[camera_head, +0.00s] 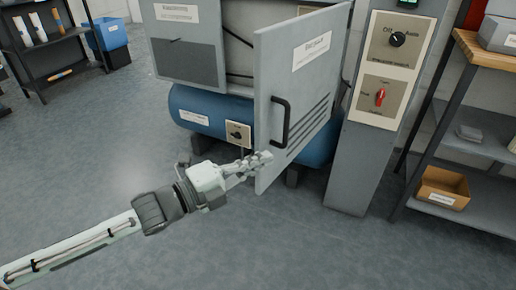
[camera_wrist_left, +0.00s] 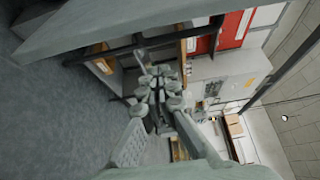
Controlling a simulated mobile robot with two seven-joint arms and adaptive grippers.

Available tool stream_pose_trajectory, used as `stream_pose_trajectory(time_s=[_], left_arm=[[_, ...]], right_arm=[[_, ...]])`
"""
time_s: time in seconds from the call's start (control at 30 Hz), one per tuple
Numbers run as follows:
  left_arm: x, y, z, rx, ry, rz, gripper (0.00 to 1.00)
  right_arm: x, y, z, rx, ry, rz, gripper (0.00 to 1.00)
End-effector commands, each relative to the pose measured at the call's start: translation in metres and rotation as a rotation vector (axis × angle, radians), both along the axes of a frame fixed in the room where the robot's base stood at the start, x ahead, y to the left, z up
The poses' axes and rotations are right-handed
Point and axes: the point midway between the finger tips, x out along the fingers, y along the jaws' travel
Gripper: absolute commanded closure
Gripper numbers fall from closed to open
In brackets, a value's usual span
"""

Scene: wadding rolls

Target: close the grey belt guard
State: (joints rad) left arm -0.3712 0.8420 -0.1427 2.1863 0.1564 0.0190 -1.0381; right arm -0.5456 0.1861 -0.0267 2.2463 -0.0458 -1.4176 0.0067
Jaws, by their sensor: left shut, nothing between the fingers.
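The grey belt guard (camera_head: 296,88) stands swung open, out in front of the blue compressor. It is a flat panel with a white label, a black bar handle (camera_head: 281,121) and several dark slots. Behind it, dark belt parts show in the opening. My left gripper (camera_head: 262,158) is at the guard's lower left edge, below the handle. Its fingers are shut with nothing between them; I cannot tell whether they touch the panel. The shut fingers also show in the left wrist view (camera_wrist_left: 160,82). My right gripper is not in view.
A blue tank (camera_head: 200,108) lies under the machine, with a small switch box (camera_head: 238,133). A grey control column (camera_head: 360,160) stands close to the guard's right. A shelf with a cardboard box (camera_head: 443,188) is far right. The floor in front is clear.

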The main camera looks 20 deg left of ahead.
Motion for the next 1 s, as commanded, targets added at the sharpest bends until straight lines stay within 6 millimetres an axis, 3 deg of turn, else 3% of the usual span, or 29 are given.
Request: stream_pose_trajectory(time_s=[0.2, 0.3, 0.5, 1.0], left_arm=[[0.033, -0.019, 0.003, -0.001, -0.004, 0.0, 1.0], [0.034, 0.0, -0.001, 0.007, 0.003, 0.001, 1.0], [0.037, 0.018, -0.001, 0.002, 0.003, 0.0, 1.0], [0.038, 0.023, -0.001, 0.002, 0.001, -0.004, 1.0]], right_arm=[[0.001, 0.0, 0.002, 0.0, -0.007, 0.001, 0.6], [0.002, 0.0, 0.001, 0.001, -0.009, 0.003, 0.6], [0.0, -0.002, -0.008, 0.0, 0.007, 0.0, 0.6], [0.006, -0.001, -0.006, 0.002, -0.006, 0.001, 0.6]])
